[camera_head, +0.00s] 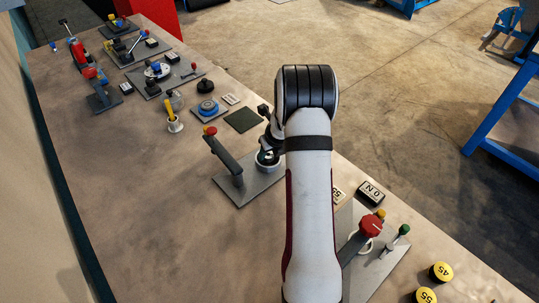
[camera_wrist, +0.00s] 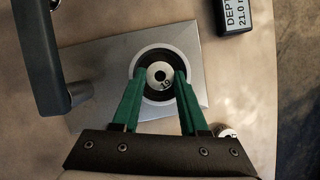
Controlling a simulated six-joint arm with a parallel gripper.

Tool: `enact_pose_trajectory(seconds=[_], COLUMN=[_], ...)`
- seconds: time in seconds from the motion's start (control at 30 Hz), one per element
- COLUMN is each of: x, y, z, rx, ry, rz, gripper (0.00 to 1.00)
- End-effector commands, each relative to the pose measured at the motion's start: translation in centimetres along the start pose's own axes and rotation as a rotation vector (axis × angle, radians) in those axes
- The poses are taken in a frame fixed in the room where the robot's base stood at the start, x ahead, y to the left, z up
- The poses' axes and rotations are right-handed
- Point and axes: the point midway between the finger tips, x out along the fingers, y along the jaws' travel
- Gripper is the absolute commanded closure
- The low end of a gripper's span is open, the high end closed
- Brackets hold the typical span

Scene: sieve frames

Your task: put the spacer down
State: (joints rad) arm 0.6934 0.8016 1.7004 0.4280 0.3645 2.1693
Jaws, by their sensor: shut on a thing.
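A small pale ring-shaped spacer (camera_wrist: 153,70) with a dark centre hole and a number that looks like 19 shows in the wrist view. The green fingers of my gripper (camera_wrist: 162,77) are shut on it from both sides. The spacer appears over a round black seat (camera_wrist: 157,54) with a pale rim on a grey plate (camera_wrist: 101,62). I cannot tell whether it touches the seat. In the head view the same grey plate (camera_head: 248,191) shows, and my arm hides most of the gripper and the spacer.
A dark lever arm (camera_head: 222,156) with a red knob stands left of the seat. A depth display (camera_wrist: 235,16) lies beside the plate. Other fixtures stand on the bench, with a red-knobbed one (camera_head: 370,226) nearer. Bare bench (camera_head: 130,190) lies to the left.

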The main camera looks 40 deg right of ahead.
Motion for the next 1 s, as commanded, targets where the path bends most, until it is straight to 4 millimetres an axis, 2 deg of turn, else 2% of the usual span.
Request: enact_pose_trajectory(seconds=[0.1,0.43,0.47,0.5,0.83,0.93,1.0], x=[1.1,1.4,1.4,1.4,1.2,0.0,-1.5], y=[-0.1,-0.1,0.0,-0.1,-0.1,-0.1,-0.1], z=[-0.5,-0.6,-0.6,-0.6,-0.5,-0.4,-0.3], rx=[-0.001,-0.001,-0.001,-0.001,-0.002,-0.002,-0.002], ry=[-0.001,0.000,0.000,0.000,-0.001,-0.002,-0.004], rz=[-0.001,0.000,0.000,0.000,-0.001,-0.001,-0.002], gripper=[1.00,1.00,0.53,0.46,0.44,0.44,0.44])
